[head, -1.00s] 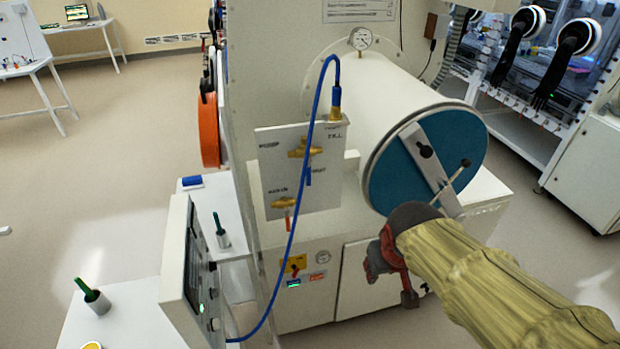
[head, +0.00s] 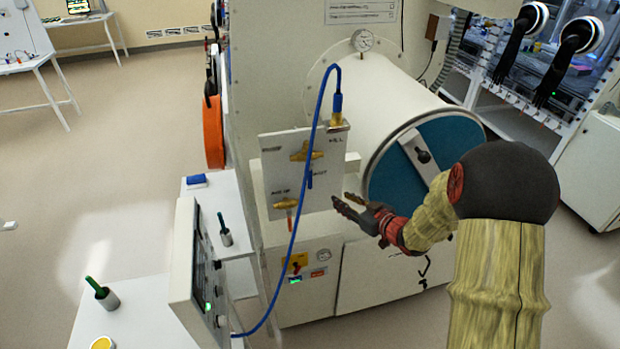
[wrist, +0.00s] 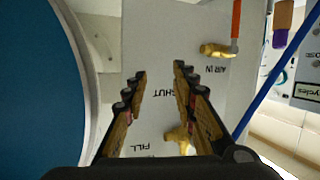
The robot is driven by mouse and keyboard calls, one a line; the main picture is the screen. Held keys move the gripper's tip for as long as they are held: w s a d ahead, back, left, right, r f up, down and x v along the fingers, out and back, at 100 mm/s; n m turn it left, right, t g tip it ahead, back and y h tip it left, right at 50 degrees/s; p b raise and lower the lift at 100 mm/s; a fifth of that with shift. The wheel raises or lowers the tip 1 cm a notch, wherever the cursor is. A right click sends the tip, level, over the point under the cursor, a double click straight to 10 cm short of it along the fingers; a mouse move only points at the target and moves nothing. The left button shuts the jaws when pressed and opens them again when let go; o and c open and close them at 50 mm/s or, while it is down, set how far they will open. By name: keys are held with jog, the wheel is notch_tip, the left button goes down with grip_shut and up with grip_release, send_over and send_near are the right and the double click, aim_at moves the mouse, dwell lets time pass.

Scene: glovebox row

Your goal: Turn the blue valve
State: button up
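The blue valve is a brass body (head: 305,152) with a blue lever (head: 310,179) hanging down, on a white panel (head: 328,175) in the head view. A blue hose passes in front of that panel. In the wrist view, a brass fitting (wrist: 179,139) shows partly between the fingers near the word FILL; its blue lever cannot be made out there. My gripper (head: 341,199) is open and empty at the panel's lower right edge, to the right of and below the blue lever. Its spread fingers (wrist: 160,70) face the panel in the wrist view.
A second brass valve (head: 285,204) with an orange lever sits lower left on the panel; it also shows in the wrist view (wrist: 217,50). The blue hose (head: 303,190) loops down across the panel. A white cylinder with a blue door (head: 390,183) stands right of it.

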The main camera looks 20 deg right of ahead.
aim_at(310, 180)
jog(key=a+r+n+t+y, duration=0.1)
jog(key=a+r+n+y, duration=0.1)
jog(key=a+r+y, duration=0.4)
jog(key=shift+h, duration=0.3)
jog(key=x, duration=0.6)
jog(key=shift+w+a+r, duration=0.25)
jog(key=shift+r, duration=0.1)
jog(key=shift+c, duration=0.7)
grip_shut()
